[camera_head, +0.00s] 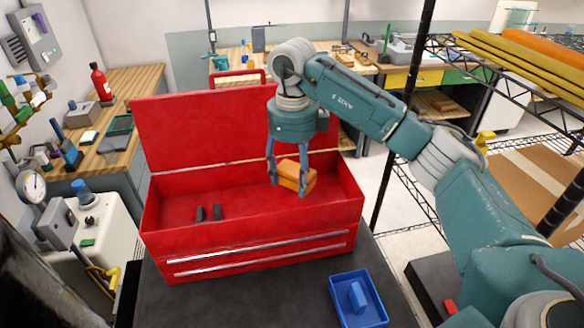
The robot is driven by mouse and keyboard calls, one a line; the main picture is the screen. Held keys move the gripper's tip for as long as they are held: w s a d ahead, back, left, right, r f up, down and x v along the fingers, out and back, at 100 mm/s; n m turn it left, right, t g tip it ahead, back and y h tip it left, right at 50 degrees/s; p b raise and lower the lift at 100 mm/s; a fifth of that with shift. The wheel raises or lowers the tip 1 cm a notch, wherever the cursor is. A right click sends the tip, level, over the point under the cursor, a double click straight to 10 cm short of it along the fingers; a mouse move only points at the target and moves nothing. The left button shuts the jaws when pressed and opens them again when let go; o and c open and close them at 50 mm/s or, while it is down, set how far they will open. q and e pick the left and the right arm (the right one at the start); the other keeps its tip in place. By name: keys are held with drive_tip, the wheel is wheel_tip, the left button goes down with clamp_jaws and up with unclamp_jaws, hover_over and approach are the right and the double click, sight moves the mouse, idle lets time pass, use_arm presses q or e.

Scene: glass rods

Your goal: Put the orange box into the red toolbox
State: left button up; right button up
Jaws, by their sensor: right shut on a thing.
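The red toolbox (250,241) stands open on the dark tabletop, with its lid raised at the back. My right gripper (288,184) points down over the right part of the toolbox's open top. It is shut on the orange box (298,175), which sits between its fingers. The orange box appears over the tray opening; whether it touches the tray floor I cannot tell. Two small dark items (208,213) stand in the toolbox to the left of the orange box. My left gripper is not in view.
A blue bin (345,312) with a blue item in it sits on the dark tabletop (270,300) in front of the toolbox at right. A wire shelf (470,50) with a black post stands at the right, close to my right arm. Wooden workbenches (140,85) line the back and left.

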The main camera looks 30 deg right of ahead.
sight(293, 188)
drive_tip(key=shift+f, duration=0.4)
drive_tip(key=shift+s+a+f+b, duration=0.2)
drive_tip(key=shift+s+f+b, duration=0.15)
drive_tip(key=shift+b, duration=0.1)
drive_tip(key=shift+f+b, duration=0.55)
drive_tip(key=shift+f, duration=0.25)
wheel_tip(293, 188, down, 4)
drive_tip(key=shift+w+b, duration=0.15)
drive_tip(key=shift+b, duration=1.1)
drive_tip(key=shift+f, duration=0.15)
use_arm(q)
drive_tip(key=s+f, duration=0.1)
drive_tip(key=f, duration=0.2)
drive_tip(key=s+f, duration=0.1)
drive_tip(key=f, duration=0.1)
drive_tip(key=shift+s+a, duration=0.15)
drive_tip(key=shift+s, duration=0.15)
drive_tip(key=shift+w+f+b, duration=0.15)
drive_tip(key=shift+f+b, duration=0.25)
drive_tip(key=shift+b, duration=0.05)
use_arm(e)
drive_tip(key=shift+f, duration=0.55)
